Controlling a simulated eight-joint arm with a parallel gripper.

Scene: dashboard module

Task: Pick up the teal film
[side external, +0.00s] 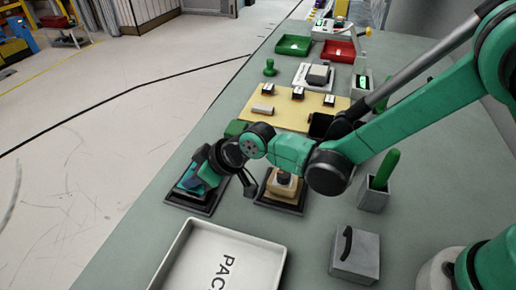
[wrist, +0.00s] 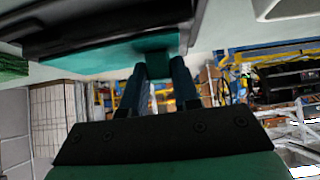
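The teal film (side external: 187,181) lies over a black tray (side external: 208,207) at the left of the bench in the side view. In the wrist view the film (wrist: 105,62) is a teal band along the edge of a dark block, with a small teal tab hanging between my fingertips. My gripper (wrist: 160,66) has one dark finger on each side of this tab, with no gap visible between fingers and tab. In the side view my gripper (side external: 203,172) is low over the tray and hides part of the film. Whether the film is clear of the tray cannot be seen.
A second black tray (side external: 279,203) with a tan block stands just right of my gripper. A white bin (side external: 190,262) is in front. A yellow board (side external: 258,122) with small parts, and green (side external: 294,45) and red (side external: 338,51) bins, lie farther back. A grey holder (side external: 372,195) is at the right.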

